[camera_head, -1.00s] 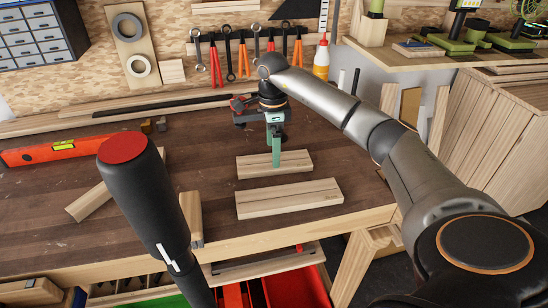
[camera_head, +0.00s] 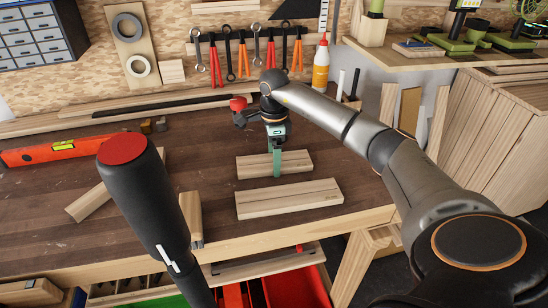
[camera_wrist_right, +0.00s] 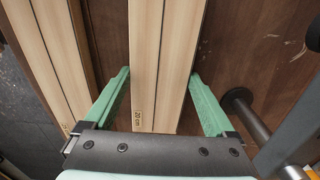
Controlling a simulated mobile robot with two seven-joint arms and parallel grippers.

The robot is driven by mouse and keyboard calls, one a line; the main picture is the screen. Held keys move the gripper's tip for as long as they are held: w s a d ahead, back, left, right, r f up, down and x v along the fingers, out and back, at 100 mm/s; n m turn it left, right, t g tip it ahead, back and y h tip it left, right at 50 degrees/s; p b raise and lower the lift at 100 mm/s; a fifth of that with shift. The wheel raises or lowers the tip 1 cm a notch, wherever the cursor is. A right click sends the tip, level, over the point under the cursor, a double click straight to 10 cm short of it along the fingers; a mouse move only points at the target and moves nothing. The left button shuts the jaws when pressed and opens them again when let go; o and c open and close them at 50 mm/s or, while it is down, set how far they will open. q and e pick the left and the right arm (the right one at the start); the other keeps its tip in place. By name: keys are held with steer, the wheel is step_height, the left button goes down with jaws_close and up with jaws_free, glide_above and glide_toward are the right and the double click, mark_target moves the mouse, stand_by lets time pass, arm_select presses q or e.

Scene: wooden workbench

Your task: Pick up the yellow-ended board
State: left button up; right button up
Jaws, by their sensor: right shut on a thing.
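Two pale wooden boards lie side by side on the dark bench top in the head view. My right gripper (camera_head: 277,164) reaches down over the far, shorter board (camera_head: 250,166). In the right wrist view, the green fingers of this gripper (camera_wrist_right: 160,85) stand at either side of that board (camera_wrist_right: 162,45), shut on it. The board carries a "20 cm" mark and appears to lie flat on the bench. The longer board (camera_head: 290,200) lies nearer the front edge. No yellow end shows clearly on either board. My left gripper is out of view.
A red spirit level (camera_head: 55,150) and a slanted wood piece (camera_head: 90,203) lie to the left. A wooden block (camera_head: 191,215) stands near the front edge. A white bottle (camera_head: 321,65) and hanging tools (camera_head: 245,55) are at the back.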

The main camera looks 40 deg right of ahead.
steer(key=shift+c, duration=1.4)
steer(key=shift+r, duration=0.1)
